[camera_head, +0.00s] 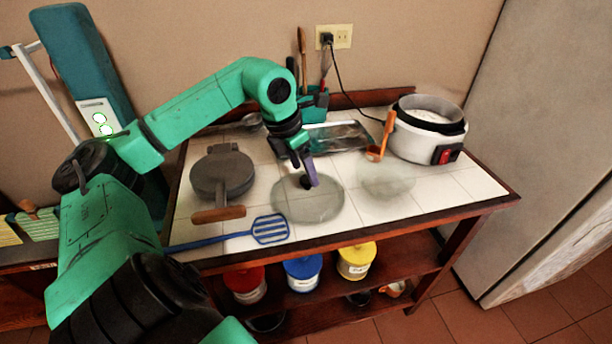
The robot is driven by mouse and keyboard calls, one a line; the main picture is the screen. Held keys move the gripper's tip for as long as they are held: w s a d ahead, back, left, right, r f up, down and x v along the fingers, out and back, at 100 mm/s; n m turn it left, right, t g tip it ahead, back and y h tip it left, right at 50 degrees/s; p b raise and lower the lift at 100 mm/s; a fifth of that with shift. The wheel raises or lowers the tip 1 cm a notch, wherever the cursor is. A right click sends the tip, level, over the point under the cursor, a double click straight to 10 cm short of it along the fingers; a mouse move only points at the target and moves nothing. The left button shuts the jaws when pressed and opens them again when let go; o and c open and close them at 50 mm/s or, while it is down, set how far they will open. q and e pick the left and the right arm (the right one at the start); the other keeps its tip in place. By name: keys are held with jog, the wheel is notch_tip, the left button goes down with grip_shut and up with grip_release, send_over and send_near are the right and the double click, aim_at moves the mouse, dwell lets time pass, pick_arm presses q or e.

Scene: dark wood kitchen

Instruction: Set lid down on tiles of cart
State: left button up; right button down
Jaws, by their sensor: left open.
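A round clear glass lid (312,208) with a dark knob lies on the white tiles of the cart (432,190), near the cart's front middle. It looks flat on the tiles. My left gripper (310,180) reaches down from above at the lid's knob, with its purple fingers open around or beside it; I cannot tell whether they touch. The fingers partly hide the knob. My right gripper is not in view.
A second clear glass piece (386,181) stands right of the lid. A white cooker (428,130), orange ladle (381,138), metal tray (338,137), dark round pan (222,173) and blue spatula (270,229) surround it. Coloured tins are on the shelf below.

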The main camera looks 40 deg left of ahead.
aim_at(294, 195)
pick_arm(q)
jog(key=v, duration=0.9)
jog(key=shift+r+p, duration=0.15)
jog(key=shift+p, duration=0.3)
jog(key=shift+s, duration=0.1)
